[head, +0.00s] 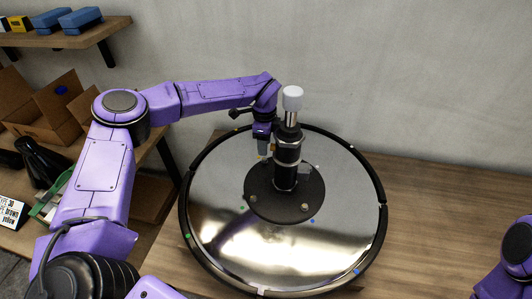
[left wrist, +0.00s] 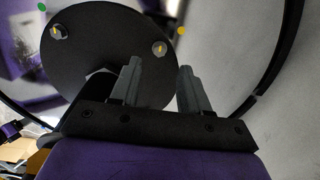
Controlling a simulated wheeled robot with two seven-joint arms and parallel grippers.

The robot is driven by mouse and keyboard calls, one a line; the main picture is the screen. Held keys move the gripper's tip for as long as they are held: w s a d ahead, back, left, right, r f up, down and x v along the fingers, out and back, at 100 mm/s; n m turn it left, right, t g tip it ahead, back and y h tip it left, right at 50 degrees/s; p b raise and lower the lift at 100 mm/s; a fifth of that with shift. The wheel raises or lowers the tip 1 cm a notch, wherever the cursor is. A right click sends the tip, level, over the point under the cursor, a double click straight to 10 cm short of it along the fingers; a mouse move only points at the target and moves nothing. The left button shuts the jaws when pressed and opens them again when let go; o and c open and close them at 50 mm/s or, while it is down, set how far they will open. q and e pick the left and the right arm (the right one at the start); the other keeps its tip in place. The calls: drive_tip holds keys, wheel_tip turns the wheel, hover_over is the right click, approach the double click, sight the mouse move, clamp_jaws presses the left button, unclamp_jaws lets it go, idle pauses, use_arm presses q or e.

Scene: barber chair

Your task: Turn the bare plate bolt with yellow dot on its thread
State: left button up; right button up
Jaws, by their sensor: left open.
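A round black plate (head: 262,210) sits at the foot of a dark column (head: 287,160) on a shiny disc base (head: 225,245). Two pale bolts show on its near side, one on the left (head: 253,199) and one on the right (head: 305,207). In the left wrist view, one plate bolt (left wrist: 159,47) has a yellow mark and lies near a yellow dot (left wrist: 182,30) on the disc. Another bolt (left wrist: 57,32), also yellow-marked, lies near a green dot (left wrist: 42,7). My left gripper (head: 264,147) is open and empty beside the column; its fingers (left wrist: 159,76) are apart, short of the near bolt.
The column rises upright to a white-capped top (head: 292,97). The disc lies on a wooden table (head: 425,190), clear to the right. Cardboard boxes (head: 58,105) and a shelf (head: 105,28) with blue boxes stand at left. Part of my right arm shows at lower right.

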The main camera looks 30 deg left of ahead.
sight(264, 160)
use_arm(q)
wheel_tip(264, 160, down, 5)
drive_tip(key=shift+r+p, duration=0.15)
drive_tip(key=shift+p, duration=0.4)
drive_tip(key=shift+f, duration=0.5)
clamp_jaws()
